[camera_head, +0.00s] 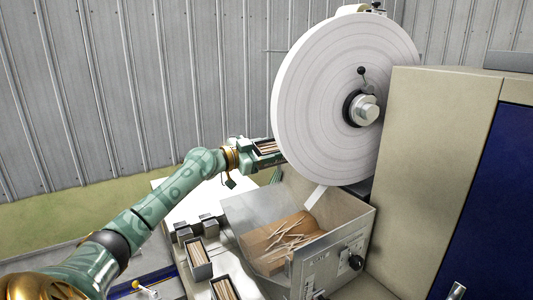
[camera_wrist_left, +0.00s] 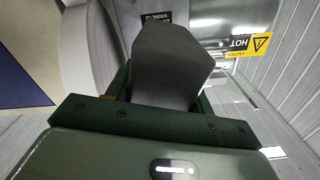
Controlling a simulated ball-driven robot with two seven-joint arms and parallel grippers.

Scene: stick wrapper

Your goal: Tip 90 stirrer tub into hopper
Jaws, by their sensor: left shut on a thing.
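My left gripper (camera_head: 254,157) is shut on a dark grey stirrer tub (camera_head: 279,158), with pale wooden sticks showing in its top. It holds the tub above the far-left side of the hopper, close to the big paper roll. In the left wrist view the tub (camera_wrist_left: 172,65) is a plain grey shape between the green fingers. The hopper (camera_head: 345,235) is an open metal bin with loose sticks (camera_head: 290,238) lying over its brown sloped floor. My right gripper is not in view.
The large white paper roll (camera_head: 325,95) stands over the hopper's far side. A beige cabinet (camera_head: 440,130) is at right. More tubs of sticks (camera_head: 199,271) (camera_head: 213,292) stand on the white table (camera_head: 168,200) left of the hopper. A yellow HOT sign (camera_wrist_left: 262,44) shows in the wrist view.

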